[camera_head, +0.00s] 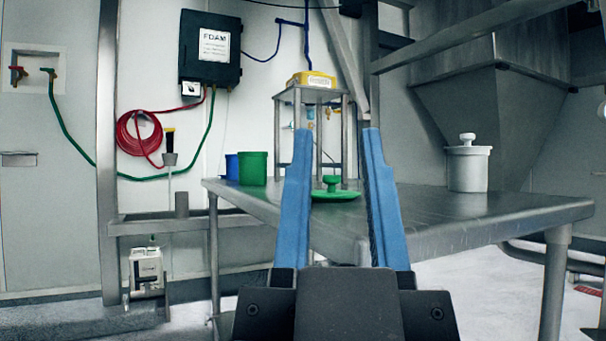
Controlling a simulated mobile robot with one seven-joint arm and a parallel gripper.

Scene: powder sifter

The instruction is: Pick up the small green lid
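The small green lid (332,192) lies on the steel table, with its round knob pointing up. In the head view it shows between the two blue fingers of my gripper (336,148). The fingers are open, spread apart and empty. The left finger covers part of the lid's left edge. The lid appears farther away than the fingertips, and the exact gap cannot be told. A green container (252,169) without a lid stands at the table's back left.
The steel table (450,207) has bare room right of the lid. A blue container (232,166) stands behind the green one. A white container with a knobbed lid (468,165) stands at the right. A steel frame stand (311,97) rises behind, with a yellow box (311,79) on top.

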